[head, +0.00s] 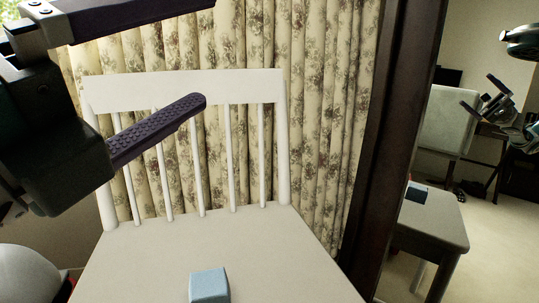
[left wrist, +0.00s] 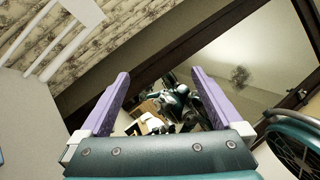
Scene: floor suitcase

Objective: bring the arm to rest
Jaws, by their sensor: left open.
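My left gripper (head: 208,50) comes in from the left in the head view, in front of the white chair's backrest. Its two dark purple fingers are wide apart with nothing between them. In the left wrist view the left gripper (left wrist: 161,74) also shows its fingers spread and empty, with a mirror behind them. My right gripper is not directly in view.
A white slatted chair (head: 150,255) stands ahead, with a light blue block (head: 209,285) on its seat. Floral curtains (head: 320,120) hang behind it. A dark-framed mirror (head: 480,190) at right reflects the chair and parts of me. A white rounded object (head: 25,275) is at lower left.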

